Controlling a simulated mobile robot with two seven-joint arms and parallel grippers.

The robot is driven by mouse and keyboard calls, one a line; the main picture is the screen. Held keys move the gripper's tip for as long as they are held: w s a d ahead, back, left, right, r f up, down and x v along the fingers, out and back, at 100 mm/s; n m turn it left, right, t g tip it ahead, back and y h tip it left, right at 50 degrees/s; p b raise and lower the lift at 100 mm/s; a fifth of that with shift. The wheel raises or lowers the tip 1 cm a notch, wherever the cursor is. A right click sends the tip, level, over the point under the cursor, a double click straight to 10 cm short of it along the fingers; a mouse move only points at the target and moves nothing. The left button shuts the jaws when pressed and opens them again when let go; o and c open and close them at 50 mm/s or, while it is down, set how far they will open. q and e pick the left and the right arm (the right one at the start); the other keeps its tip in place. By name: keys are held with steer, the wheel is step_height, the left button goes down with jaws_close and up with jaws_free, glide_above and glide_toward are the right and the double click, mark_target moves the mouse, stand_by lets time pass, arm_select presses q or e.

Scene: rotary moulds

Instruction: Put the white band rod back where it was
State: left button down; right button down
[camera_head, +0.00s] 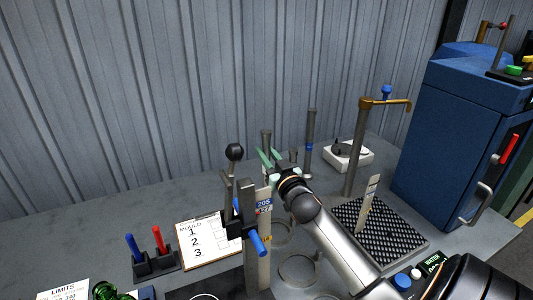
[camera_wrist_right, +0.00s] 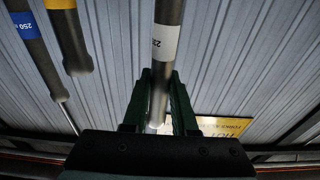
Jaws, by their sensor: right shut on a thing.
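My right gripper (camera_head: 270,160) has green fingers and reaches toward the back of the bench from the lower right. In the right wrist view its fingers (camera_wrist_right: 160,100) are shut on the white band rod (camera_wrist_right: 167,20), a grey rod with a printed white band. The band shows just beyond the fingertips. In the head view a grey rod (camera_head: 266,139) stands upright at the gripper; its band is hidden there. I cannot tell whether its lower end touches anything. My left gripper is not in view.
A lever post (camera_head: 247,215), a tap post (camera_head: 357,145), a black grate (camera_head: 385,240) and a white device (camera_head: 348,158) stand nearby.

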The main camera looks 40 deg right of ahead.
steer(key=shift+f, duration=0.1)
steer(key=c, duration=0.7)
jaws_free()
steer(key=shift+r, duration=0.25)
steer(key=b+v, duration=0.1)
steer(key=v, duration=1.1)
steer(key=shift+f, duration=0.1)
